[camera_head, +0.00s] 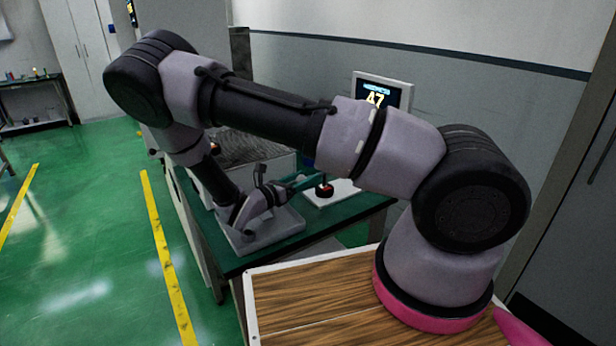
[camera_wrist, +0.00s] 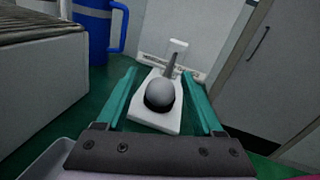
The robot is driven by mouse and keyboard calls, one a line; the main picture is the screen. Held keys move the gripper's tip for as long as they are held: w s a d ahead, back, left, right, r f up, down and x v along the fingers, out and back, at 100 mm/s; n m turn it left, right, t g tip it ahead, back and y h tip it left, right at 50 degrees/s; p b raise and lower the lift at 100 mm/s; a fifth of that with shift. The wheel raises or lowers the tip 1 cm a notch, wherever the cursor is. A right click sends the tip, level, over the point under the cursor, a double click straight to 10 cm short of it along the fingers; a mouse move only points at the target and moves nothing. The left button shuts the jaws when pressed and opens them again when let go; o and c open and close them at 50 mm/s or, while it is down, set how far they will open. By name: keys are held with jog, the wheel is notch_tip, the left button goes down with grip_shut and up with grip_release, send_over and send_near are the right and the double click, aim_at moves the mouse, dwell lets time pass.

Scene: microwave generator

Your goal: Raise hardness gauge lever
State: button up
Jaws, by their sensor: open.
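The hardness gauge has a white base (camera_wrist: 150,119) on the green table. A grey ball knob (camera_wrist: 160,93) stands over the base in the wrist view, with a thin grey lever rod (camera_wrist: 171,66) behind it. My gripper (camera_wrist: 159,74) is open, and its two green fingers lie to the left and right of the knob in that view. I cannot tell whether they touch it. In the head view my gripper (camera_head: 303,181) is over the table beside a white base plate (camera_head: 343,191), and my arm hides part of this area.
A blue mug (camera_wrist: 92,27) and a grey ribbed machine (camera_wrist: 35,65) stand to the left in the wrist view. A screen (camera_head: 381,94) reading 47 stands at the back of the table. A dark grey cabinet (camera_wrist: 268,75) is on the right.

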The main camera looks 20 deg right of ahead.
jog(key=shift+x, duration=0.95)
jog(key=shift+d, duration=0.1)
jog(key=shift+c, duration=0.2)
jog(key=c, duration=1)
grip_shut()
